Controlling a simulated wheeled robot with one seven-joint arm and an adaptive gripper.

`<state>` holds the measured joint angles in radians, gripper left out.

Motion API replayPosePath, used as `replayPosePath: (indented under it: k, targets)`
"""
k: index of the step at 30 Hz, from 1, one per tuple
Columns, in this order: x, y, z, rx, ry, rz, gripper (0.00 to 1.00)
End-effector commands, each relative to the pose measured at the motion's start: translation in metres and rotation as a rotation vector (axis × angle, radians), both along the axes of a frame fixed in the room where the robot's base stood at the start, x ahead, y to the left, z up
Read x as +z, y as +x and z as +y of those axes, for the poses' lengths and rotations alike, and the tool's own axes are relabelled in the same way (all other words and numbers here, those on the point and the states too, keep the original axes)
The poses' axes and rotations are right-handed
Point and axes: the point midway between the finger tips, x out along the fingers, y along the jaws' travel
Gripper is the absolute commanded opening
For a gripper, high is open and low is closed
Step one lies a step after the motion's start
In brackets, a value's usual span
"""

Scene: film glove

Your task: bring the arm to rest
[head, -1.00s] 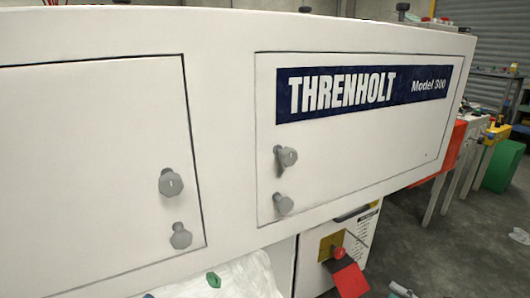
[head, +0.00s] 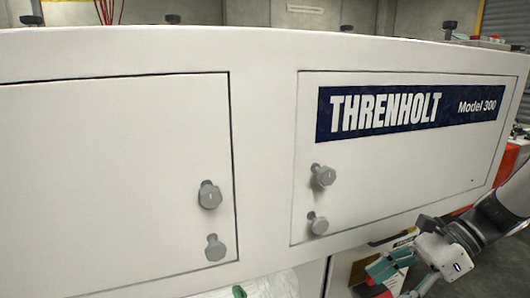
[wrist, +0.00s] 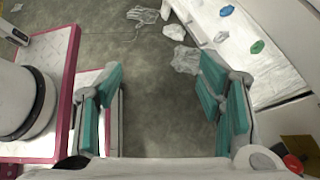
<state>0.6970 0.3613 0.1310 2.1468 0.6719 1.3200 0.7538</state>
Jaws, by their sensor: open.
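My gripper (head: 388,268) is at the lower right of the head view, in front of the lower right part of the white machine. Its teal fingers also show in the wrist view (wrist: 163,100), spread wide apart with only grey floor between them. It is open and empty. Part of my arm comes in from the right edge of the head view. The white machine (head: 270,150) fills most of the head view, with a blue THRENHOLT panel and two doors with grey knobs.
In the wrist view, crumpled clear film (wrist: 186,59) lies on the floor beyond the fingers. A white surface (wrist: 262,72) at the right bears small blue and green pieces. A red knob (wrist: 293,163) is at the lower right. Open floor (wrist: 150,75) lies between the fingers.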

Motion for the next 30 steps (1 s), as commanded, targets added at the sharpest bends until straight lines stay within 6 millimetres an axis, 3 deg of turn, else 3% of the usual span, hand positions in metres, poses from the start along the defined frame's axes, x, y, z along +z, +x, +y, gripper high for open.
replayPosePath:
  k: [6, 13, 21, 30]
  targets:
    - [0.042, -0.05, 0.039, 0.351, -0.172, -0.187, 0.61]
    - [0.07, -0.109, 0.061, 0.714, -0.325, -0.376, 0.61]
    - [0.087, -0.176, 0.065, 1.125, -0.482, -0.586, 0.61]
    - [0.088, -0.218, 0.053, 1.428, -0.592, -0.736, 0.61]
